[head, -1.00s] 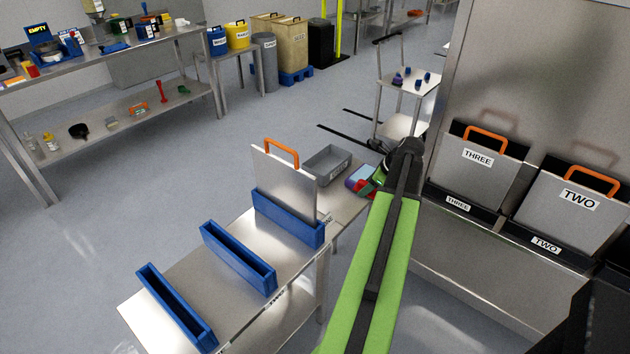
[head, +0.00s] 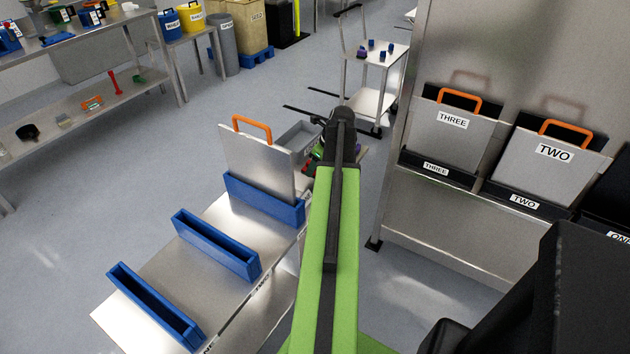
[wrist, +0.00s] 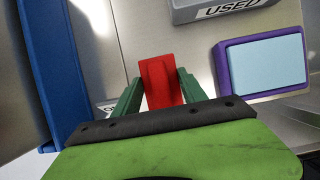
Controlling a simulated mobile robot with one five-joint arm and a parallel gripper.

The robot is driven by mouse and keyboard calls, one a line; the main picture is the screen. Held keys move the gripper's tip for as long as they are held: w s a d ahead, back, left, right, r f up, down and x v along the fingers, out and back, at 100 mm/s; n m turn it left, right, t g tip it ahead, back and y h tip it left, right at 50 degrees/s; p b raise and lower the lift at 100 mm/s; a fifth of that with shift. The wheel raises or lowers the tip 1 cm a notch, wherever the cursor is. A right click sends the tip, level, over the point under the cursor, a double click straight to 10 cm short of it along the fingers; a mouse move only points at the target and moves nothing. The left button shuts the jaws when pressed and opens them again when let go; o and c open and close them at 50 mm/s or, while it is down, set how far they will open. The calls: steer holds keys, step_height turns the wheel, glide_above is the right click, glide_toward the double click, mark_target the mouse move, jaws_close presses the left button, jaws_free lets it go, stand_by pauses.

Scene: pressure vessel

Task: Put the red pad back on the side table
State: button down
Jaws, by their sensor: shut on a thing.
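The red pad (wrist: 161,82) is upright between the two green fingers of my gripper (wrist: 160,90) in the wrist view. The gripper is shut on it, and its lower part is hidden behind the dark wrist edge. The steel side table (head: 145,270) carries blue slotted holders, and the pad is over its far end. I cannot tell whether the pad touches the top. In the head view my arm hides most of the gripper (head: 314,160) and the pad.
A purple-framed light blue pad (wrist: 262,66) lies right of the red pad. A grey tray marked USED (wrist: 225,8) is behind. A blue holder (wrist: 50,70) stands at left; one holds a steel plate (head: 255,160). A steel rack with plates THREE (head: 450,135) and TWO (head: 550,170) is at right.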

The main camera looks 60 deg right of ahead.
step_height(320, 180, down, 4)
steer(key=b, duration=0.4)
steer(key=shift+f, duration=0.2)
steer(key=shift+r, duration=0.25)
steer(key=c, duration=0.6)
jaws_free()
steer(key=shift+c, duration=0.2)
steer(key=p+v, duration=1.1)
steer(key=shift+r, duration=0.3)
steer(key=shift+s+r, duration=0.15)
steer(key=shift+s, duration=0.1)
